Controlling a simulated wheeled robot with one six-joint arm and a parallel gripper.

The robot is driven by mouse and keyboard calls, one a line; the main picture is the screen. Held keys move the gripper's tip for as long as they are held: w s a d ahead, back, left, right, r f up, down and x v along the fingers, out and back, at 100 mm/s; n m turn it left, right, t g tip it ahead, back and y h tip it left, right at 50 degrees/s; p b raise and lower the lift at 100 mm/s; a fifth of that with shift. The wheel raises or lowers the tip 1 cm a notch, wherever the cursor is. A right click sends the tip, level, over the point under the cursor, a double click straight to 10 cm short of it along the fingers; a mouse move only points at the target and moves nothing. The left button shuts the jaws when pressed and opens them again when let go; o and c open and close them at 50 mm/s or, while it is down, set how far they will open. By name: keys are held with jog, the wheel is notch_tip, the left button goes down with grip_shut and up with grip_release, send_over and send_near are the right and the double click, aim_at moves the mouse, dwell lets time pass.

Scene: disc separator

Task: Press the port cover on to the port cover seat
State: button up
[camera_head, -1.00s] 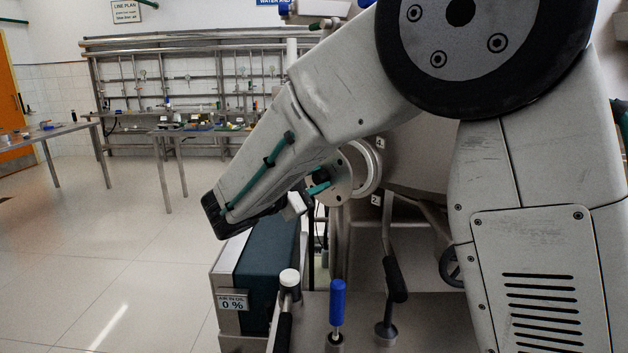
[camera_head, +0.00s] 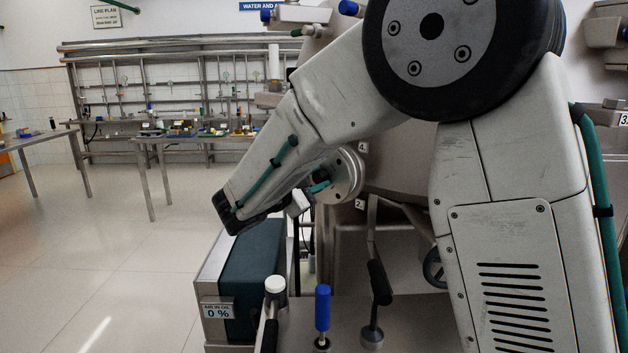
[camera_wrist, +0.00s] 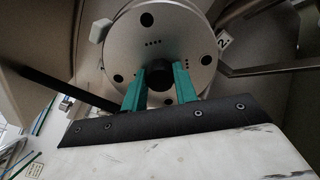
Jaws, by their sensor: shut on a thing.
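The port cover (camera_wrist: 158,45) is a round pale metal disc with dark holes and a black centre knob, large in the wrist view. My gripper (camera_wrist: 160,80) has its green fingers shut on that knob (camera_wrist: 158,75). In the head view the port cover (camera_head: 343,181) faces left at the machine's side, with my gripper (camera_head: 318,187) at its front. The port cover seat is mostly hidden behind the disc. I cannot tell whether the cover touches it or is fully on.
The machine body (camera_head: 400,165) fills the space behind my arm. Below stand a blue-handled lever (camera_head: 323,308), black-handled levers (camera_head: 379,282) and a grey-green box reading 0 % (camera_head: 256,265). Open floor (camera_head: 100,260) lies left, with benches (camera_head: 160,140) beyond.

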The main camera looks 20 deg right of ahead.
jog(key=shift+w+d, duration=0.35)
jog(key=shift+d, duration=0.25)
dwell(0.3)
jog(key=shift+w+d, duration=0.1)
jog(key=shift+d, duration=0.1)
dwell(0.4)
jog(key=o, duration=1.2)
jog(key=shift+c, duration=0.2)
